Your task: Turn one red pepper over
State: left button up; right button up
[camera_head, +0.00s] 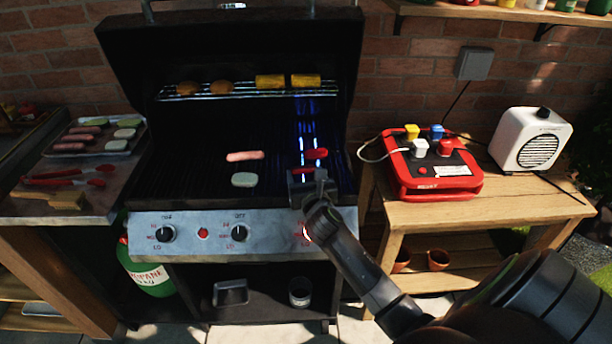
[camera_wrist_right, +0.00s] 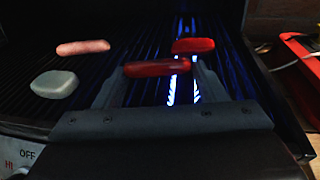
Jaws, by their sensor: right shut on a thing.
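My right gripper (camera_head: 303,172) is over the right part of the grill, shut on a red pepper. In the right wrist view the held red pepper (camera_wrist_right: 157,68) lies crosswise between the two fingers; in the head view the gripper mostly hides it. A second red pepper (camera_head: 316,154) lies on the grate just beyond the gripper; it also shows in the right wrist view (camera_wrist_right: 193,45). I cannot tell whether the held pepper touches the grate. My left gripper is not in view.
A pink sausage (camera_head: 245,156) and a pale green slice (camera_head: 244,180) lie on the grate to the left. Blue flames glow under the right side. The upper rack (camera_head: 225,94) holds corn and patties. A food tray (camera_head: 85,153) and red tongs (camera_head: 70,181) are on the left shelf.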

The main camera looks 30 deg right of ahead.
jog(key=shift+f, duration=0.3)
jog(key=shift+f, duration=0.15)
jog(key=o, duration=1)
jog(key=shift+o, duration=0.2)
jog(key=v, duration=1.7)
jog(key=shift+s, duration=0.15)
jog(key=shift+a, duration=0.1)
